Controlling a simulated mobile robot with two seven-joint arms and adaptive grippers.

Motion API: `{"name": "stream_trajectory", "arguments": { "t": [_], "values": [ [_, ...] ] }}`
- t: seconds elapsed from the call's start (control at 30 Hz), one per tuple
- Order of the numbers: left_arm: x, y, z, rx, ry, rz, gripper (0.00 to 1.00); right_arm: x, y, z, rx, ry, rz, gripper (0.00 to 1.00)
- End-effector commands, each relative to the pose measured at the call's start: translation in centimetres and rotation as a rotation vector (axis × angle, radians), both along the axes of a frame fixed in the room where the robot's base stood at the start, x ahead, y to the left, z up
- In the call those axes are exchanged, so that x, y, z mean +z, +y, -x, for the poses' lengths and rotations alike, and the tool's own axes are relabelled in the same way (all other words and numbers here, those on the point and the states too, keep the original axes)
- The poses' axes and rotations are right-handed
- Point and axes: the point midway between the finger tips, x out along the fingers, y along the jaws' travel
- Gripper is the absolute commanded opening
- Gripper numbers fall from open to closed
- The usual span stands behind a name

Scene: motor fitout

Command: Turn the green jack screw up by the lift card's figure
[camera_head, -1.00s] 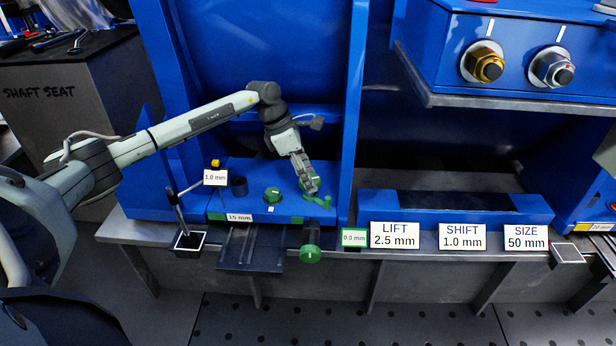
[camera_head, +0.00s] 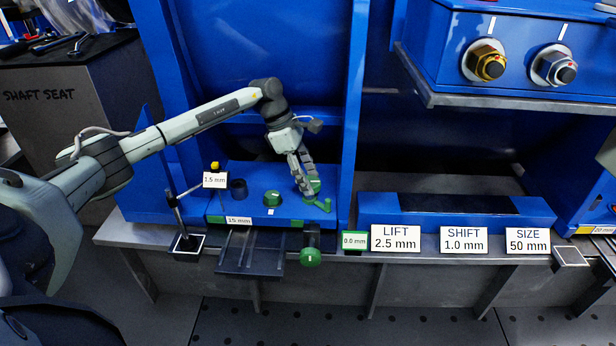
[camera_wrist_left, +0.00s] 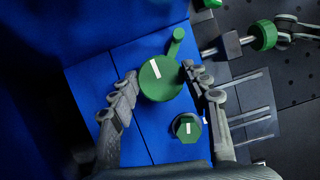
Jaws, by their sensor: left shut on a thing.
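The green jack screw (camera_head: 315,185), a round head with a crank handle, sits at the right end of the blue block. My left gripper (camera_head: 305,180) reaches down onto it from above and is shut on it. In the left wrist view the screw (camera_wrist_left: 160,80) lies between the fingers, its white mark and handle showing. The lift card (camera_head: 395,238) reads 2.5 mm. The readout by the yellow-topped gauge (camera_head: 215,180) reads 1.5 mm.
A green hex knob (camera_head: 272,198) stands left of the screw, and a green front knob (camera_head: 310,257) is below, beside a 0.0 mm label (camera_head: 354,240). Shift (camera_head: 463,239) and size (camera_head: 526,239) cards stand right. A blue upright (camera_head: 352,110) is close right of my gripper.

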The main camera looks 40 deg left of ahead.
Motion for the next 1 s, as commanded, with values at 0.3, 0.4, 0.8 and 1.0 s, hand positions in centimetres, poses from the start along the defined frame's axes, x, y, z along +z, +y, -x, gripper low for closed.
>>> {"name": "stream_trajectory", "arguments": {
  "t": [0.3, 0.4, 0.8, 1.0],
  "values": [
    [-0.1, 0.0, 0.0, 0.001, 0.002, -0.001, 0.68, -0.2, -0.1, -0.1, -0.002, 0.011, -0.010, 0.00],
    [-0.1, 0.0, 0.0, 0.001, 0.001, -0.001, 0.68, -0.3, -0.1, -0.2, -0.003, 0.013, -0.012, 0.00],
    [0.0, 0.0, 0.1, 0.054, 0.002, -0.002, 0.68, 0.1, 0.0, -0.1, -0.001, 0.011, -0.007, 0.00],
    [0.0, -0.1, 0.3, 0.255, 0.001, -0.001, 0.68, 0.9, 0.0, -0.1, -0.001, 0.009, -0.006, 0.00]
  ]
}}
